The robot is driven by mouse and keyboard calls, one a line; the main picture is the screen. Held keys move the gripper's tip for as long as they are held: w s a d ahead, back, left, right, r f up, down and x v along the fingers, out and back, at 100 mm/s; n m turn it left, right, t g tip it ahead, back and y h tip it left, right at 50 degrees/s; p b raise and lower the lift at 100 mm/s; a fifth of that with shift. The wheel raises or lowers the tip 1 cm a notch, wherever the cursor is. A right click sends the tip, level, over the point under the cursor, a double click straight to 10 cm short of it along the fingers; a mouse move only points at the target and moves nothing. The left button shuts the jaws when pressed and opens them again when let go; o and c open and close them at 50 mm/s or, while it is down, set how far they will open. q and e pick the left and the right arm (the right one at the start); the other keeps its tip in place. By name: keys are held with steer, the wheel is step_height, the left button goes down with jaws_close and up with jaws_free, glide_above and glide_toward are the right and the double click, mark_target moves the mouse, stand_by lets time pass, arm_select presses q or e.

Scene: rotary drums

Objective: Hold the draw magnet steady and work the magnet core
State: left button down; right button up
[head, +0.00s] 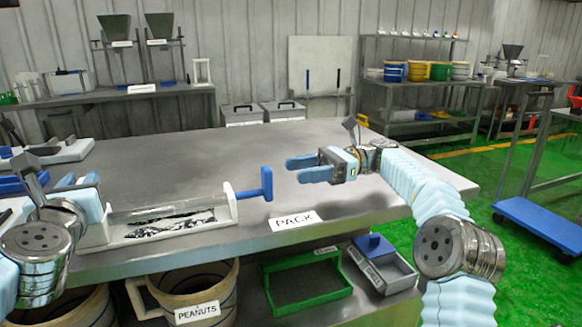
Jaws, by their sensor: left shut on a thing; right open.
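The draw magnet (230,203) is a long white-ended, partly see-through housing lying on the steel table, with dark streaky material inside. The magnet core's blue T-shaped handle (267,184) sticks out at its right end on a short blue rod. My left gripper (92,212) is shut on the draw magnet at its left end; the wrist partly hides the grip. My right gripper (304,168) is open and empty, its blue fingers pointing left, to the right of the blue handle and apart from it.
A PACK label (296,220) lies on the table's front edge. Below are a PEANUTS bucket (210,280), a green tray (305,290) and a scale (385,265). White and blue items (60,152) stand at the table's left. The table's middle (200,160) is clear.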

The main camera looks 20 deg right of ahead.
arm_select(q)
steer(key=shift+f, duration=0.45)
arm_select(e)
steer(key=shift+d, duration=1.9)
arm_select(q)
steer(key=c, duration=0.8)
jaws_free()
steer(key=shift+w+a, duration=0.1)
steer(key=shift+w, duration=0.05)
arm_select(e)
steer(key=shift+w+f, duration=0.1)
steer(key=shift+w, duration=0.05)
arm_select(q)
steer(key=o, duration=0.4)
steer(key=shift+r, duration=0.2)
steer(key=shift+c, duration=0.2)
steer(key=shift+r, duration=0.45)
